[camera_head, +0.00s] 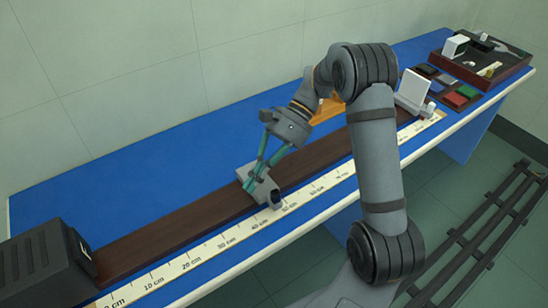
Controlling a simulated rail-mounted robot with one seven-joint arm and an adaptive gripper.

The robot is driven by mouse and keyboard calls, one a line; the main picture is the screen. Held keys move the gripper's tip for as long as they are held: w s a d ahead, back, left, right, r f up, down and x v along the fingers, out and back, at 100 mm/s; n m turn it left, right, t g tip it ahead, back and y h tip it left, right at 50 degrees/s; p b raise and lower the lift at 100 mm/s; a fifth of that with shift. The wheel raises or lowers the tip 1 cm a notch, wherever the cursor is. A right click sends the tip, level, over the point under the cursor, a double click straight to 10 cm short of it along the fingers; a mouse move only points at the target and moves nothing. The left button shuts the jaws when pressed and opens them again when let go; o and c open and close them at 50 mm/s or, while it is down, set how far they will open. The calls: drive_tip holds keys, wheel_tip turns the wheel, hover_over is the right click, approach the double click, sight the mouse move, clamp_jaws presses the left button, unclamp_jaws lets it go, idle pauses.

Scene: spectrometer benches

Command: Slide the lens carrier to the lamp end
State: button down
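The lens carrier (267,190) is a small grey block with an upright part. It sits on the dark wooden rail (185,227), beside roughly the 40 to 50 cm marks of the scale. The lamp housing (42,265), a black ribbed box, stands at the left end of the rail, by the zero end. My gripper (252,184) reaches down to the carrier from above, its teal fingers at the carrier's upper part. The fingers overlap the carrier in this view, so I cannot tell whether they grip it.
A pale centimetre scale (222,241) runs along the rail's front. The rail between carrier and lamp is clear. A white screen (412,90) stands toward the right end. Coloured squares (455,98) and a dark tray (505,62) of small parts lie beyond. An orange piece (328,110) is behind my arm.

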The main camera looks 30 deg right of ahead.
drive_tip(key=w+d+m+t+p, duration=0.1)
drive_tip(key=d+m+t+p, duration=0.15)
drive_tip(key=d+m, duration=1.25)
drive_tip(key=f+n, duration=0.4)
drive_tip(key=a+f+n, duration=0.1)
drive_tip(key=f+n, duration=0.1)
drive_tip(key=shift+s+a+f+h, duration=0.15)
drive_tip(key=shift+s+h, duration=0.1)
drive_tip(key=shift+h, duration=0.15)
drive_tip(key=shift+s+a+p, duration=0.1)
drive_tip(key=shift+a+p, duration=0.25)
drive_tip(key=shift+a, duration=0.75)
drive_tip(key=shift+s+a, duration=0.1)
drive_tip(key=shift+a, duration=0.6)
